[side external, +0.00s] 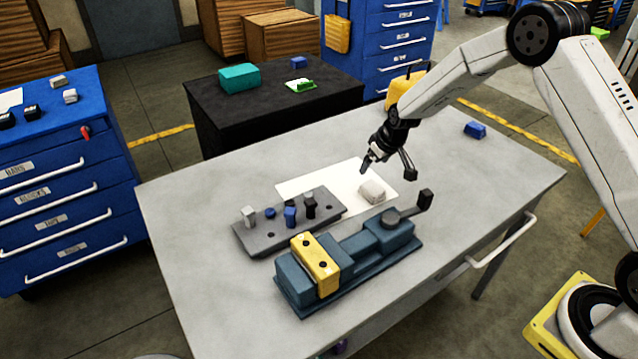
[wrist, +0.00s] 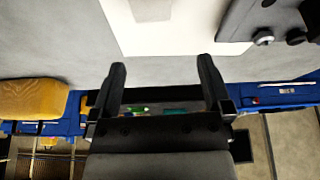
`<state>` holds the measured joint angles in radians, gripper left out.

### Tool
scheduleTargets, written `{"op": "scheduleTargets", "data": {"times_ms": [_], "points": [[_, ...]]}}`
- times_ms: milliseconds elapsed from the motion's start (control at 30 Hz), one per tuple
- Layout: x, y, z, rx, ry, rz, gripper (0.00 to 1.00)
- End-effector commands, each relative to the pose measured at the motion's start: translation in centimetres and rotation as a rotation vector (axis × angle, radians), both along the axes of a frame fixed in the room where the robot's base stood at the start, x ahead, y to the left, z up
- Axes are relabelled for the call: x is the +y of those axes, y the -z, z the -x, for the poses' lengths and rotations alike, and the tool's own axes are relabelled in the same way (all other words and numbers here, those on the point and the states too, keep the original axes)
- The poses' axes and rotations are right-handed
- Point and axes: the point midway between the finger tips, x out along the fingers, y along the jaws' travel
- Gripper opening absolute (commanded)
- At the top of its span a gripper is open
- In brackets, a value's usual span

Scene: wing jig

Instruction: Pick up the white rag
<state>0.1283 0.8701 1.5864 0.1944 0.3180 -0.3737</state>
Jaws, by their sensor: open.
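The white rag (side external: 372,191) is a small off-white folded lump on a white sheet (side external: 318,185) on the grey table. In the wrist view, a pale patch that looks like the rag (wrist: 152,10) is cut off by the top edge, on the white sheet (wrist: 190,38). My gripper (side external: 366,166) hangs above the sheet, up and slightly left of the rag in the side view, apart from it. In the wrist view my gripper (wrist: 160,80) has its two fingers spread wide with nothing between them.
A blue-grey vise with a yellow block (side external: 316,264) stands in front of the rag. A grey plate with several pegs (side external: 288,222) lies to the left. A yellow object (side external: 400,92) and a small blue block (side external: 475,130) are farther back.

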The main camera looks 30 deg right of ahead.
Motion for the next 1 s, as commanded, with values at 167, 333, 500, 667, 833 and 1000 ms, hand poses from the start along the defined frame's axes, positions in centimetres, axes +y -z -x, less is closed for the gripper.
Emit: {"op": "scheduleTargets", "data": {"times_ms": [167,333,500,667,833,1000], "points": [[-0.9,0.3,0.3,-0.016,0.071,-0.013,1.0],[-0.9,0.5,0.3,-0.016,0.073,-0.014,1.0],[-0.9,1.6,0.3,-0.014,0.072,-0.014,1.0],[-0.9,3.2,0.3,-0.013,0.071,-0.014,1.0],[-0.9,4.7,0.3,-0.014,0.07,-0.014,1.0],[-0.9,5.0,0.3,-0.016,0.07,-0.014,1.0]]}}
